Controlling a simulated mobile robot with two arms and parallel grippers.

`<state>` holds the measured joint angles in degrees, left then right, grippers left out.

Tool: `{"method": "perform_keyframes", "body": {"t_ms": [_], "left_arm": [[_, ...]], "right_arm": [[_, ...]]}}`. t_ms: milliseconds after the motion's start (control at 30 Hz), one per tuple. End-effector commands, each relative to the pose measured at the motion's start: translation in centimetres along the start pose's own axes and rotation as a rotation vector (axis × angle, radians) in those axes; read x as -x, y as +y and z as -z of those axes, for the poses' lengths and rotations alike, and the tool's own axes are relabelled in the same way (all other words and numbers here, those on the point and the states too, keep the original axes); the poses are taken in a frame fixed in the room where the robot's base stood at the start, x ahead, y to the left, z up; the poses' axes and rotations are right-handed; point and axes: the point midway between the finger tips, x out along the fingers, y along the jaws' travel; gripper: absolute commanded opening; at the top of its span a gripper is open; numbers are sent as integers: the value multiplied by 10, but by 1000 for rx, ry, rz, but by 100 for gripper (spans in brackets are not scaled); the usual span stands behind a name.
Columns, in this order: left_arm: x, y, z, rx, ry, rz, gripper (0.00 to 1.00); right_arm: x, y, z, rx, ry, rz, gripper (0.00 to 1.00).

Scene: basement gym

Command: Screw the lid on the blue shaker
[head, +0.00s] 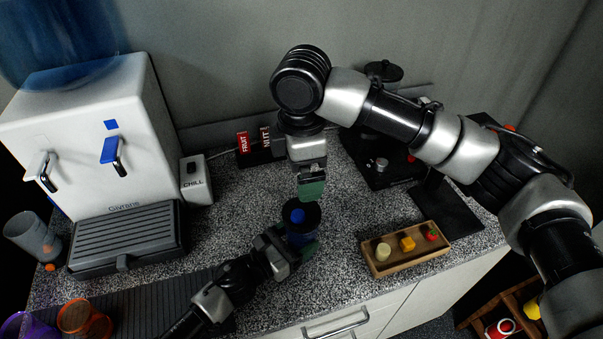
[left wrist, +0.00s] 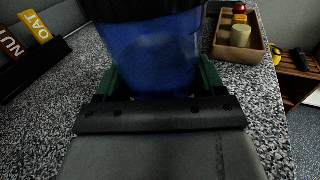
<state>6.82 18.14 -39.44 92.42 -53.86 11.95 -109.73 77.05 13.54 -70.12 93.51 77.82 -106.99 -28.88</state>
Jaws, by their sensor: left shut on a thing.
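The blue shaker (head: 301,239) stands upright on the speckled counter. My left gripper (head: 302,248) is shut on its body from the front left; its green fingers flank the blue shaker (left wrist: 158,55) in the left wrist view. The black lid (head: 313,217) with a blue cap (head: 298,215) sits on top of the shaker. The left wrist view shows only its dark lower edge (left wrist: 150,8), so how tightly it sits cannot be told. My right gripper (head: 311,186) points down just above and behind the cap. Its fingers show edge-on, so their gap and any contact are unclear.
A wooden tray (head: 410,256) with several small pieces lies to the right. The white dispenser (head: 95,140) and CHILL box (head: 196,180) stand left. FRUIT and NUT cards (head: 243,142) are behind. Orange and purple cups (head: 84,319) stand front left.

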Motion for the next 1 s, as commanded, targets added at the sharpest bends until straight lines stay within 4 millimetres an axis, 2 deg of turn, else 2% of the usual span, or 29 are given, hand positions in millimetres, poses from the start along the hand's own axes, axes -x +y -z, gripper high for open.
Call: {"method": "perform_keyframes", "body": {"t_ms": [167,200,367,400,733,867,1000], "left_arm": [[0,0,0,0,1,0,3],[0,0,0,0,1,0,72],[0,0,0,0,1,0,97],[0,0,0,0,1,0,99],[6,0,1,0,0,0,99],[25,0,4,-1,2,0,99],[54,-1,5,0,3,1,99]], "right_arm": [[0,0,0,0,0,0,100],[0,0,0,0,0,0,100],[0,0,0,0,0,0,100],[0,0,0,0,0,0,100],[-3,0,0,0,0,0,100],[-9,0,0,0,0,0,100],[-19,0,0,0,0,0,100]]}}
